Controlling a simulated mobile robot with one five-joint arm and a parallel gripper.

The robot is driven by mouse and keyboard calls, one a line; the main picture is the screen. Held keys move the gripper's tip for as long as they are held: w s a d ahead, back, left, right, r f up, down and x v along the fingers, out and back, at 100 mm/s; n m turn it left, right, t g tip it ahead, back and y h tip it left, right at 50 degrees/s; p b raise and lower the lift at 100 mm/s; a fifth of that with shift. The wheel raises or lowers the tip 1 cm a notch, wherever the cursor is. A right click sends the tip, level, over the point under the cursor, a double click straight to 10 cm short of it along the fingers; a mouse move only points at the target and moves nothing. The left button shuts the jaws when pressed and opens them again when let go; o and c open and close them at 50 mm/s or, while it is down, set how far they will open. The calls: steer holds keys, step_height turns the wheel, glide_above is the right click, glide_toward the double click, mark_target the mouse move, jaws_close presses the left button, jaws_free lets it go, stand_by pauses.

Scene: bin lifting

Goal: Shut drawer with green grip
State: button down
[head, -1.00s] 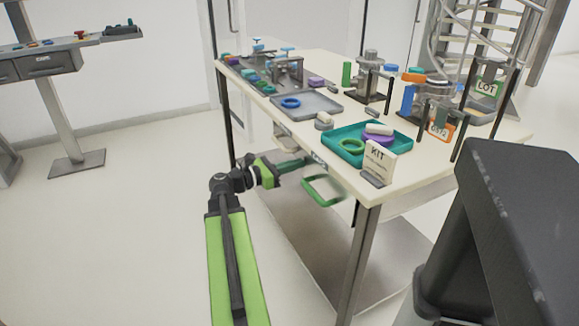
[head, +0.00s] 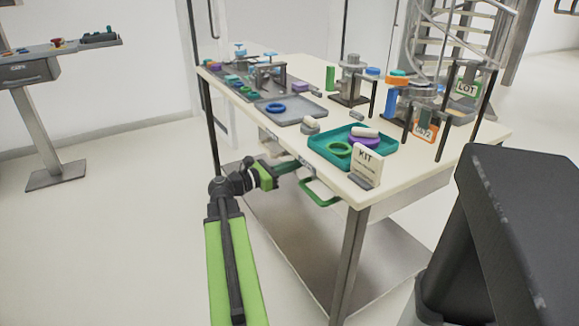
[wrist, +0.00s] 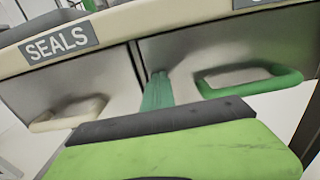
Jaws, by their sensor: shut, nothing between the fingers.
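The green grip (head: 321,196) is a loop handle on a grey drawer front under the near edge of the table. In the wrist view the green grip (wrist: 250,82) is at the right, on its drawer front (wrist: 205,55). That front looks close to the table edge; I cannot tell whether it is fully flush. My gripper (head: 297,163) is shut and empty, left of the green grip. In the wrist view its teal fingers (wrist: 159,78) point at the drawer front near the seam between two drawers. Whether the tips touch it is unclear.
A drawer with a cream grip (wrist: 68,115) and a SEALS label (wrist: 58,44) is on the left. The tabletop (head: 408,165) overhangs the drawers and holds a teal tray (head: 318,146) and a KIT sign (head: 366,166). A lower shelf (head: 335,258) lies beneath.

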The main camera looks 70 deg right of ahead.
steer(key=v, duration=1.4)
steer(key=w+a+n+t+h, duration=0.3)
steer(key=w+a, duration=0.4)
steer(key=w, duration=0.6)
steer(key=w+a+f+t+y, duration=0.2)
steer(key=w+a+f+t, duration=0.1)
steer(key=w+a+f, duration=0.4)
steer(key=w+a+f+t+y, duration=0.2)
steer(key=w+a+f+t, duration=0.25)
steer(key=a, duration=0.35)
steer(key=w+a+f+m+t+y, duration=0.15)
steer(key=a+f+m+y, duration=0.25)
steer(key=a, duration=0.7)
steer(key=w+a+f+m+y, duration=0.2)
steer(key=a+f+m+y, duration=0.2)
steer(key=a, duration=0.7)
steer(key=w+a+f+m+y, duration=0.2)
steer(key=a+f+m+y, duration=0.2)
steer(key=a, duration=0.7)
step_height(320, 180, up, 33)
steer(key=p, duration=3.3)
steer(key=shift+a, duration=0.15)
